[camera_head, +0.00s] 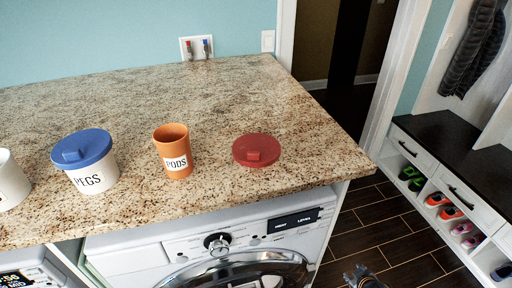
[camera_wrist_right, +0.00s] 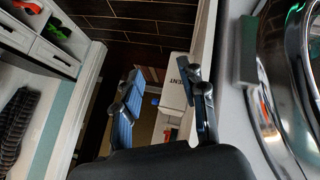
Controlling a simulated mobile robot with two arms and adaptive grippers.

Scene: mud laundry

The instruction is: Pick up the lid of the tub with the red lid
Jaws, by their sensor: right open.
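The red lid (camera_head: 256,151) with a small raised grip lies on the granite counter (camera_head: 215,110), near its front right part. No tub shows under it. An orange tub (camera_head: 174,155) labelled PODS stands open, without a lid, to its left. My right gripper (camera_head: 362,277) shows at the bottom edge of the head view, below counter height and in front of the counter, apart from the lid. In the right wrist view the right gripper (camera_wrist_right: 165,98) has its two fingers spread with nothing between them. The lid does not show there. My left gripper is out of view.
A white PEGS tub (camera_head: 92,175) with a blue lid (camera_head: 82,148) and a partly cut-off white container (camera_head: 8,182) stand further left. A washing machine (camera_head: 218,246) is under the counter. A shoe bench (camera_head: 455,175) stands right. The counter behind the lid is clear.

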